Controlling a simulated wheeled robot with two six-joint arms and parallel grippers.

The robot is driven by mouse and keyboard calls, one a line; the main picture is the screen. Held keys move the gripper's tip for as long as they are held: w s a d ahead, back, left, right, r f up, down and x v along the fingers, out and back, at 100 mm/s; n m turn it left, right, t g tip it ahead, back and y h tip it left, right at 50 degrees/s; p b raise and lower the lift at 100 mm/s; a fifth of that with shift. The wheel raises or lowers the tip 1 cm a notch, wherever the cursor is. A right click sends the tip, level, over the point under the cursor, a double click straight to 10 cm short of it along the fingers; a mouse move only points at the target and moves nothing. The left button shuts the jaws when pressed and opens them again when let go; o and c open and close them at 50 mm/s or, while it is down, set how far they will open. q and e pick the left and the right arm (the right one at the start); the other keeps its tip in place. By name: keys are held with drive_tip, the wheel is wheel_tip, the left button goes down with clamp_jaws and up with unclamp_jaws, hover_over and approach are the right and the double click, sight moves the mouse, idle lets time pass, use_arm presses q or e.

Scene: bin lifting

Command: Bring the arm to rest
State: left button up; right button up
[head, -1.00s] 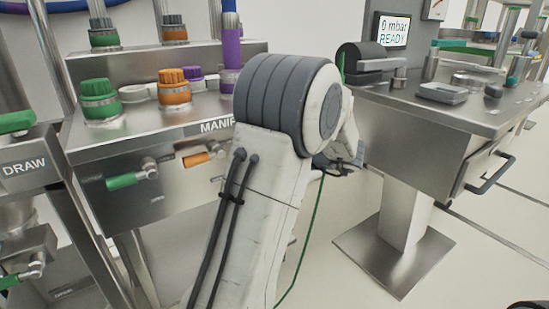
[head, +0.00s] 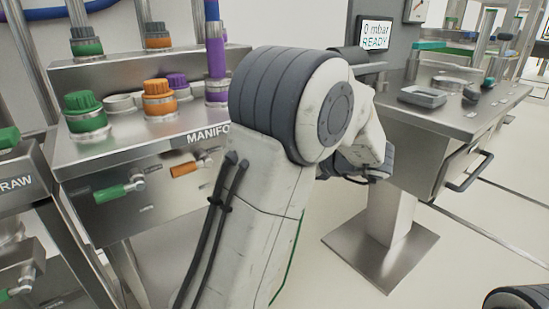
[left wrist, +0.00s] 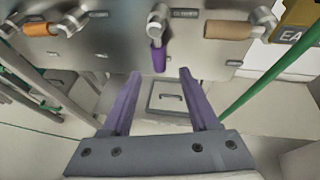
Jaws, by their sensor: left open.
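My left arm (head: 270,160), white with dark grey bands, rises through the middle of the head view and bends away toward the right. Its gripper is hidden in that view. In the left wrist view, my left gripper (left wrist: 161,73) has its two purple fingers spread wide, with nothing held between them. A purple valve handle (left wrist: 158,58) hangs from the metal panel ahead of the fingertips, apart from them. My right gripper is not in view.
The manifold bench (head: 120,150) with green, orange and purple knobs stands left of my arm. A steel pedestal table (head: 470,120) with a small tray (head: 422,97) stands at right. A green hose or rod (left wrist: 255,75) runs right of the fingers.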

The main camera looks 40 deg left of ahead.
use_arm(q)
drive_tip(key=shift+d+r, duration=0.2)
drive_tip(key=shift+d, duration=0.25)
